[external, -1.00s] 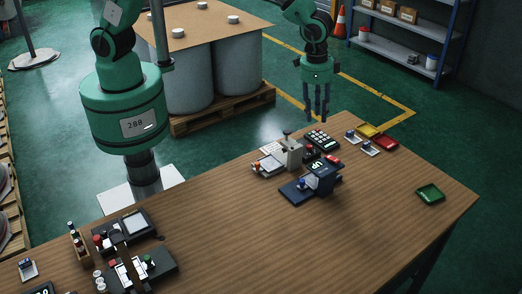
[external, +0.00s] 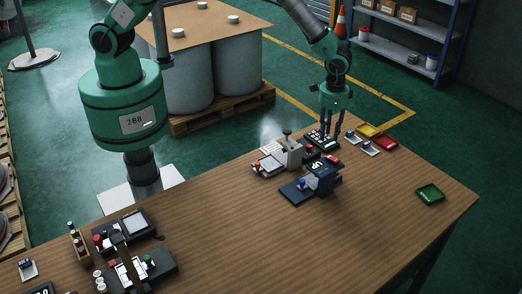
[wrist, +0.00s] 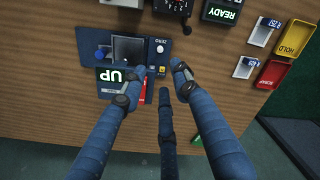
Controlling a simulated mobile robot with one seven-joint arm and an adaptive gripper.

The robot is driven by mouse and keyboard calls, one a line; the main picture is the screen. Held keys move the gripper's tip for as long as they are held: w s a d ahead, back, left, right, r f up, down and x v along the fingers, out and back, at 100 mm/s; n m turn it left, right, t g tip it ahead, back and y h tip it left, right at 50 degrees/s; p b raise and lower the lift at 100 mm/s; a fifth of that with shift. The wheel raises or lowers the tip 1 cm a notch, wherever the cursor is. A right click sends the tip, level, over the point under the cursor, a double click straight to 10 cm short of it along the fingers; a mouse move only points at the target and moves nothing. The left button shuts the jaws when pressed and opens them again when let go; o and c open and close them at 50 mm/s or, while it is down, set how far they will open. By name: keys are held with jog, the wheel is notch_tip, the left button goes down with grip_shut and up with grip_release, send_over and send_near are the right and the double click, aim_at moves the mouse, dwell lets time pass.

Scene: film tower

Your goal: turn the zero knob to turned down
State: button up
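In the wrist view the navy device (wrist: 138,15) carries a dark screen, a green-lit UP display (wrist: 125,75) and a blue knob (wrist: 102,52). The small zero knob (wrist: 160,48) sits below the ZERO lettering on the device's right side. In the external view the navy device (external: 322,178) stands on the table, and its zero knob is too small to make out. My gripper (external: 332,138) hangs fingers down, over the area behind that device. In the wrist view its three fingers (wrist: 160,97) are spread and empty, with the tips just below the zero knob in the picture.
A READY display (wrist: 222,10), small white trays (wrist: 245,67), a yellow HOLD tray (wrist: 297,35) and a red tray (wrist: 272,72) lie to the right. A grey press-like device (external: 292,152) stands left of the navy one. The table's middle (external: 225,205) is clear.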

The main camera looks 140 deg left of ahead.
jog(key=f, duration=1.3)
jog(key=shift+s+a+f, duration=0.1)
jog(key=shift+s+f, duration=0.1)
jog(key=shift+f, duration=0.2)
grip_shut()
